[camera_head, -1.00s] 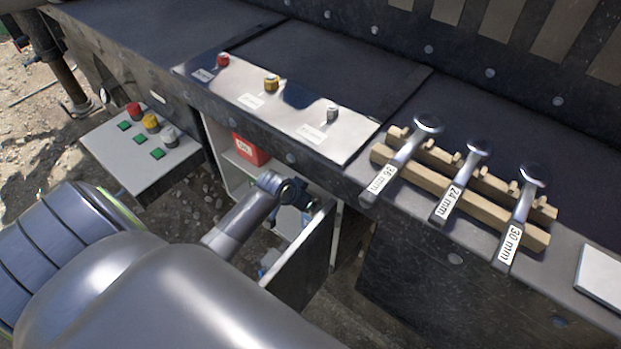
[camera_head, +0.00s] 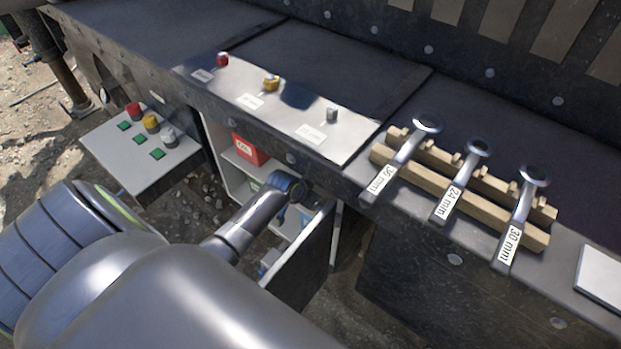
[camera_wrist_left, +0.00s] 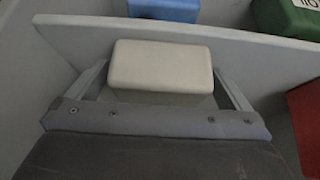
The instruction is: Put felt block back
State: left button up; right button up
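The felt block, a pale cream block with rounded edges (camera_wrist_left: 162,65), shows in the left wrist view. My left gripper (camera_wrist_left: 161,72) has one finger against each side of it and appears shut on it. A grey-white shelf edge or partition runs just behind the block. I cannot tell whether the block touches the surface under it. In the head view my left arm reaches into the open cabinet (camera_head: 231,178) under the bench; its wrist (camera_head: 287,185) is at the opening, and the fingers and block are hidden. My right gripper is not in view.
The cabinet door (camera_head: 303,262) stands open beside my arm. A red box (camera_head: 249,148) sits on the upper shelf. Near the gripper are a blue box (camera_wrist_left: 164,8), a green box (camera_wrist_left: 288,16) and a red box (camera_wrist_left: 306,112). Wrenches on a wooden rack (camera_head: 460,192) lie above.

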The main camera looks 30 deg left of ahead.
pick_arm(q)
jog(key=shift+r, duration=0.1)
jog(key=v, duration=0.7)
jog(key=shift+r, duration=0.3)
jog(key=shift+s, duration=0.15)
dwell(0.4)
